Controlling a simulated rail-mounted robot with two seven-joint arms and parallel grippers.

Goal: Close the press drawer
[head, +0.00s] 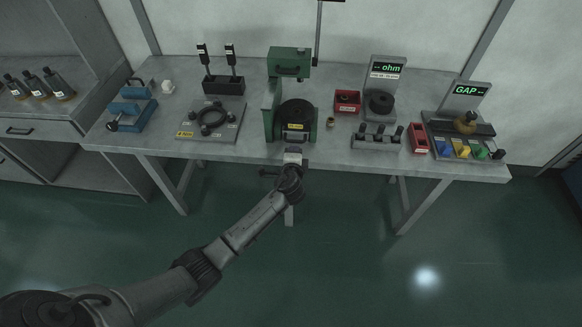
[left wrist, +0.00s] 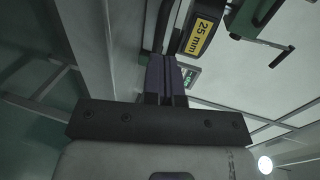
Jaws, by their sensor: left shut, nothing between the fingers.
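The green press (head: 270,108) stands at the middle of the table, its upper head (head: 289,60) at the back. At its front a drawer (head: 296,137) carries a round black part (head: 296,110) and a yellow label; how far out it sits is hard to tell. In the left wrist view the "25 mm" label (left wrist: 200,38) shows close up beside my fingers. My left gripper (head: 293,152) is at the table's front edge, just in front of the drawer. Its fingers (left wrist: 167,75) are shut together and empty. I cannot tell whether they touch the drawer. My right gripper is out of view.
A small brass piece (head: 331,122), a red bin (head: 347,102), a rack of black pegs (head: 378,139) and the ohm meter (head: 386,72) stand to the right. Floor before the table is clear.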

